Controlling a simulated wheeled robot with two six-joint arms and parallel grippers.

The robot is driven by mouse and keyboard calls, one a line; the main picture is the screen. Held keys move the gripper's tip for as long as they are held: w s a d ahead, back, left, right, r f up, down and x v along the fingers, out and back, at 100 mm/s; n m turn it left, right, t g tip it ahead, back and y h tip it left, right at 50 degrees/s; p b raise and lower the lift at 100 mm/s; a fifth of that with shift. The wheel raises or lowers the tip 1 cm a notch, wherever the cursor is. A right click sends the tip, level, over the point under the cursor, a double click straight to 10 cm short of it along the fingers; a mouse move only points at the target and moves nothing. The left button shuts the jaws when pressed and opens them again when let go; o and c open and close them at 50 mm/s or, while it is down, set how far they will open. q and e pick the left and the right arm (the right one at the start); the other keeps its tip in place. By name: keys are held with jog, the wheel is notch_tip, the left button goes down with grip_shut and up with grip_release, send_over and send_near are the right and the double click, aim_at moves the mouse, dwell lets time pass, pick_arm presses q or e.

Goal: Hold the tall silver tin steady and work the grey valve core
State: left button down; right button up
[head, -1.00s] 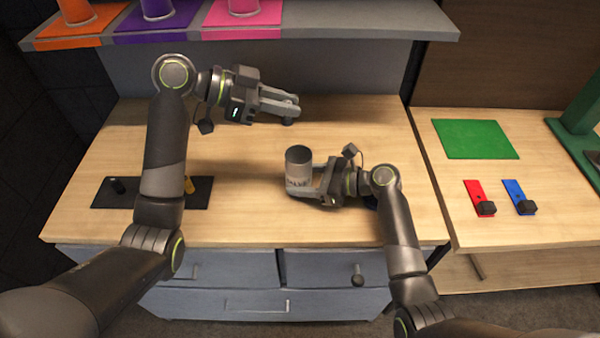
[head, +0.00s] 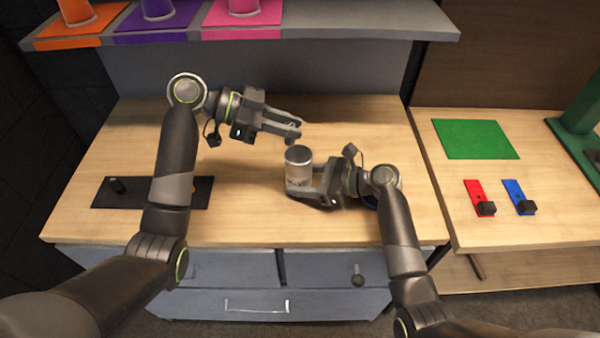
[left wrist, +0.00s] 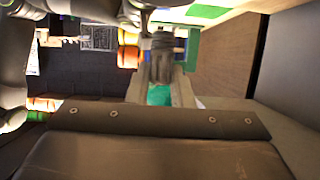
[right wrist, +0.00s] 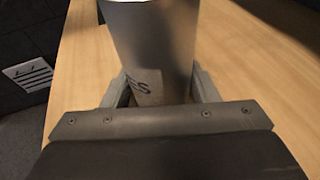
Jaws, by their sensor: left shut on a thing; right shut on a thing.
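The tall silver tin (head: 298,170) stands upright on the wooden table, with dark lettering on its side. It also shows in the right wrist view (right wrist: 155,45). My right gripper (head: 305,187) is shut around its lower part from the right. My left gripper (head: 294,130) is above the table, just behind and above the tin's top, apart from it. It is shut on a small grey piece (left wrist: 158,62), which appears to be the valve core. In the head view this piece is tiny and mostly lost against the fingertips.
A black mat (head: 135,203) with a small black piece (head: 117,186) lies at the table's left, partly behind my left arm. A shelf (head: 330,28) with coloured mats hangs above the back. A side table at right holds a green mat (head: 475,139) and red (head: 474,186) and blue (head: 511,186) plates.

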pick_arm(q)
jog(key=c, duration=1.2)
grip_release()
jog(key=shift+a, duration=0.1)
jog(key=v, duration=1.1)
jog(key=shift+a+r, duration=0.15)
jog(key=shift+a, duration=0.25)
